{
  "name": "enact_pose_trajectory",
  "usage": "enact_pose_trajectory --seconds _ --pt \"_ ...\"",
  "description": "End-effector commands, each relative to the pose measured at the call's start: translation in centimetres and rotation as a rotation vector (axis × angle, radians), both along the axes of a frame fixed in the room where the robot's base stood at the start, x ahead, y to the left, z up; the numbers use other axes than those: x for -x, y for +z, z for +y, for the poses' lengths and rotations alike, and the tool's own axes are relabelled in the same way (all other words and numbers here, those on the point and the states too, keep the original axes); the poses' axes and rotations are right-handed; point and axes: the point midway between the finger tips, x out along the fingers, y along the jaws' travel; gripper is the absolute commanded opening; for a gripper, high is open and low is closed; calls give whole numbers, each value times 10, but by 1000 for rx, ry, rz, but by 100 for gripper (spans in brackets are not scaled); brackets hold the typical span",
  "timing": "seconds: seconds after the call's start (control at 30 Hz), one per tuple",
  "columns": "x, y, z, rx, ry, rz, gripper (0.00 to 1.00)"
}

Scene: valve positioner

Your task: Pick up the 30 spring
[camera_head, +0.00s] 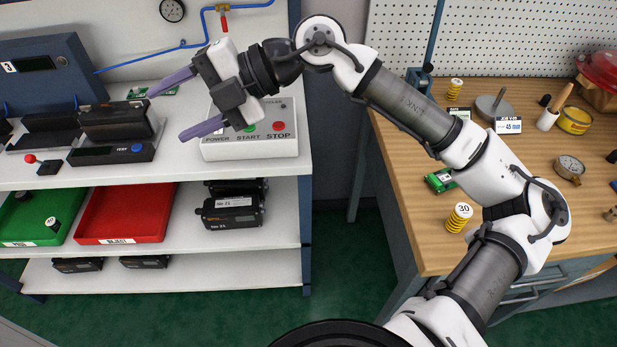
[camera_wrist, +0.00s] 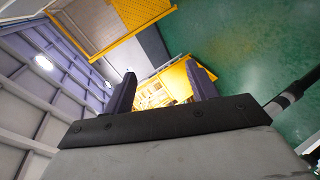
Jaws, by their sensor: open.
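The 30 spring (camera_head: 459,218) is a yellow coil with a white top marked 30. In the head view it stands on the near left part of the wooden workbench (camera_head: 410,190), just left of my arm. My gripper (camera_head: 165,108) is far to its left, above the white counter with the test devices. Its two purple-grey fingers are spread apart, pointing left, with nothing between them. In the wrist view my gripper (camera_wrist: 160,92) is also open and empty, and the spring does not show there.
A green circuit board (camera_head: 440,180) lies near the spring. Another yellow spring (camera_head: 455,88) stands farther back. A control box (camera_head: 250,130) with START and STOP buttons sits below my gripper. Red (camera_head: 85,238) and green bins are on the shelf. A gap separates counter and workbench.

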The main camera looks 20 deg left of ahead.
Motion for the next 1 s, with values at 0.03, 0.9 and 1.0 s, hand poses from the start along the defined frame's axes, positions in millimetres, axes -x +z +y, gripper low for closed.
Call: enact_pose_trajectory --seconds 0.03,0.9,1.0 --pt "-34 -23 -27 137 -118 -4 57" --pt "-130 -162 -465 1284 -1339 403 57" --pt "-130 -181 -464 1283 -1339 401 57"
